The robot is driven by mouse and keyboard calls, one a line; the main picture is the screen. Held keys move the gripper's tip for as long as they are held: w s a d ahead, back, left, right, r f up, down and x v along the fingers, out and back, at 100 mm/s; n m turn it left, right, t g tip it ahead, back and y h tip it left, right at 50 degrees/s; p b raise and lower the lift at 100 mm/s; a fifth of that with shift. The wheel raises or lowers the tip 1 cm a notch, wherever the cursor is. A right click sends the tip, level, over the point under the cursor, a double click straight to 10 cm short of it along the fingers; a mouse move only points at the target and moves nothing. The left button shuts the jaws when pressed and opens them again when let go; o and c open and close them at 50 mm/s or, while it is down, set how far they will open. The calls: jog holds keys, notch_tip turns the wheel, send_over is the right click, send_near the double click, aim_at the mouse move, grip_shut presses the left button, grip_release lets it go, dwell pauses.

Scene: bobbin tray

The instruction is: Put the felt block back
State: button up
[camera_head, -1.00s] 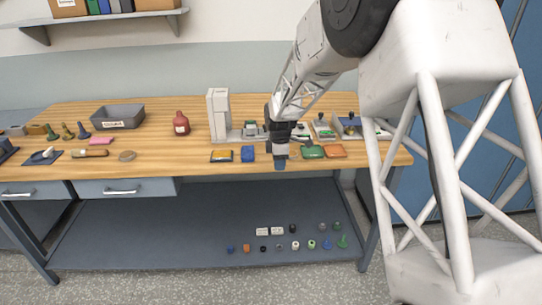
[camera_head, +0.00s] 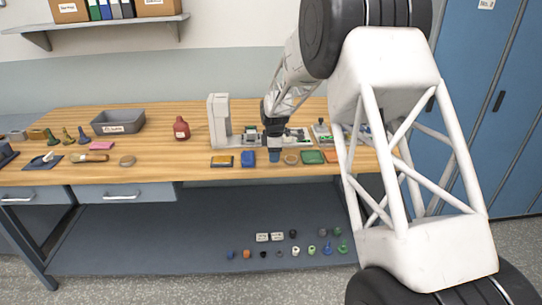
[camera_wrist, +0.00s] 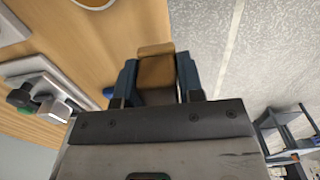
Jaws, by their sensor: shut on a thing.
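My gripper (camera_wrist: 157,84) is shut on a brown block (camera_wrist: 156,70), which I take to be the felt block. Its blue-grey fingers lie along both sides of the block in the wrist view. The block's lower part is hidden by the wrist. In the head view my gripper (camera_head: 274,156) is at the front part of the wooden table (camera_head: 150,160), between a blue pad and a round tan item. The held block cannot be made out in that view.
Beside my gripper are a yellow-topped pad (camera_head: 222,161), the blue pad (camera_head: 248,159), the round tan item (camera_head: 291,159) and a green pad (camera_head: 312,157). A white machine (camera_head: 219,120) stands behind. A grey bin (camera_head: 117,123) and red bottle (camera_head: 181,128) stand left.

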jog(key=shift+w+a+f, duration=0.15)
jog(key=shift+w+a, duration=0.05)
jog(key=shift+w, duration=1.35)
jog(key=shift+w+a+f, duration=0.1)
jog(key=shift+w+a, duration=0.05)
jog(key=shift+w, duration=1.4)
jog(key=shift+f, duration=0.1)
jog(key=shift+f, duration=1.65)
jog(key=shift+f, duration=0.15)
jog(key=o, duration=0.9)
notch_tip(320, 180, up, 12)
